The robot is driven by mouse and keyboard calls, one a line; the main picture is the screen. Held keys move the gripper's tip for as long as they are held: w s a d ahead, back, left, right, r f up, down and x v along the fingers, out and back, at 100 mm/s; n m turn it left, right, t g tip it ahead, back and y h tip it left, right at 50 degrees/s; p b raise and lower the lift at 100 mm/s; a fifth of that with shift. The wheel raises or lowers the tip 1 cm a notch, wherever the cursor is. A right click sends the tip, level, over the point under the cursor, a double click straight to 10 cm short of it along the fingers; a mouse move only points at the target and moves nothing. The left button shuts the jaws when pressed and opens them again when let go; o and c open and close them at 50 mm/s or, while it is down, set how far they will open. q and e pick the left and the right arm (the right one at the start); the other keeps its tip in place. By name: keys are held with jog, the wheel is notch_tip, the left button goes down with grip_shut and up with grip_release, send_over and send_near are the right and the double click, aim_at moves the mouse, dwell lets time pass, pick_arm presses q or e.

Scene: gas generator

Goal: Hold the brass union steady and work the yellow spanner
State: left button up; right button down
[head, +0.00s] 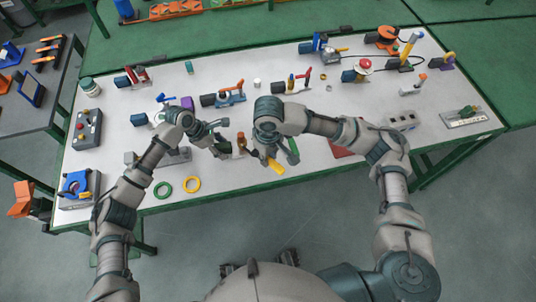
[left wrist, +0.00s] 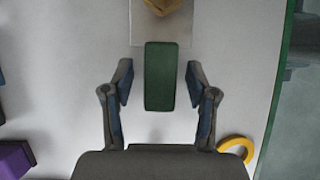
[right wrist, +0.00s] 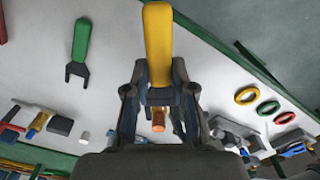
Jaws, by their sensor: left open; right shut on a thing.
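The yellow spanner (right wrist: 158,45) is held between the fingers of my right gripper (right wrist: 160,78); its yellow handle also shows in the head view (head: 276,166). An orange-copper cylinder (right wrist: 158,120) shows beyond the fingers. My left gripper (head: 219,138) is open at the front of the table, left of the right one. In the left wrist view its fingers stand apart on both sides of a green block (left wrist: 160,75), with gaps to each finger. A brass-coloured part (left wrist: 160,5), seemingly the union, is cut off at the top edge, on a pale plate.
A green spanner (right wrist: 80,45) lies on the white table (head: 120,160) near my right gripper. A green ring (head: 162,190) and a yellow ring (head: 192,184) lie near the front edge. Several fittings and tools stand farther back.

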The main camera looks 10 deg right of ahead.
pick_arm(q)
jog(key=v, duration=1.1)
jog(key=shift+r, duration=0.35)
jog(key=shift+s+a+f, duration=0.1)
jog(key=shift+a, duration=0.05)
